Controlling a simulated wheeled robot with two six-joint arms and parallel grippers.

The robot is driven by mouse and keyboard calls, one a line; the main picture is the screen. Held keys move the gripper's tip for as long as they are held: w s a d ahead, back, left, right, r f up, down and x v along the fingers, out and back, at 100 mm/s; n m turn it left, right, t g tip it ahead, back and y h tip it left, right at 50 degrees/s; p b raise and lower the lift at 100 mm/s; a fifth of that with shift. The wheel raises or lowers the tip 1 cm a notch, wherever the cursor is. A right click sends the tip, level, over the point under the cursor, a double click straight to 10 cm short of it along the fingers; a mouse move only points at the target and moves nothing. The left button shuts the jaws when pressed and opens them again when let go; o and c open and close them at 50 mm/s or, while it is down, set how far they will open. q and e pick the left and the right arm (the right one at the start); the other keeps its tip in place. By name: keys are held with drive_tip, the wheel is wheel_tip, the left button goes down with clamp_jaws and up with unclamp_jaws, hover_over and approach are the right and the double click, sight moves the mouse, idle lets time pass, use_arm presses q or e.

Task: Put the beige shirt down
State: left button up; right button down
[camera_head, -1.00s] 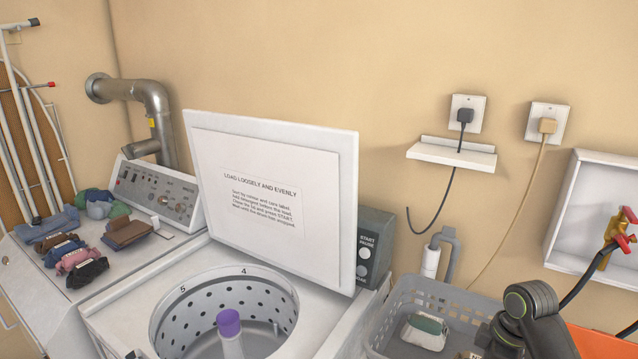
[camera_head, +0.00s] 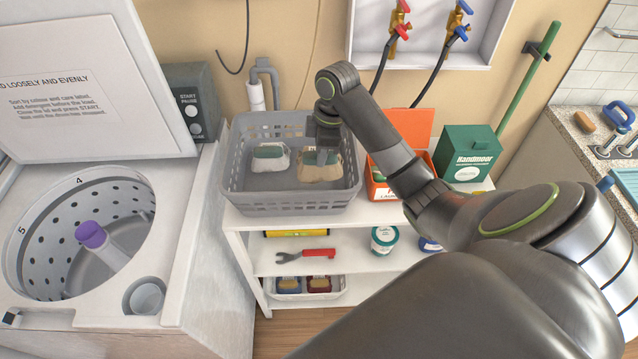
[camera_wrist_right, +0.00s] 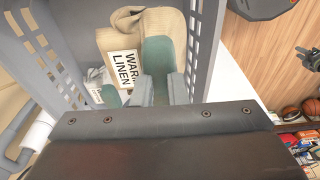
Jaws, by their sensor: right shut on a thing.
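The beige shirt (camera_head: 321,171) is folded with a green part, and sits inside the grey basket (camera_head: 290,206), at its right side. In the right wrist view the beige shirt (camera_wrist_right: 160,28) carries a paper label reading "WARM LINEN". My right gripper (camera_head: 325,153) reaches down into the basket from above, shut on the green part of the shirt. In the wrist view its fingers (camera_wrist_right: 160,88) are on either side of that part. Whether the shirt touches the basket floor is hard to tell. My left gripper is not in view.
A paler garment with green (camera_head: 269,160) lies left of the shirt in the basket. The open washer drum (camera_head: 110,265) is at the left. An orange box (camera_head: 420,140) and a green box (camera_head: 468,155) stand right of the basket on the white shelf unit (camera_head: 250,250).

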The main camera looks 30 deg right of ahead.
sight(321, 181)
wheel_tip(321, 181, down, 5)
drive_tip(key=b, duration=0.5)
wheel_tip(321, 181, down, 3)
drive_tip(key=shift+f+p, duration=0.2)
drive_tip(key=shift+p, duration=0.9)
drive_tip(key=shift+f, duration=0.6)
drive_tip(key=shift+f, duration=0.15)
drive_tip(key=c, duration=1.5)
unclamp_jaws()
drive_tip(key=shift+o, duration=0.2)
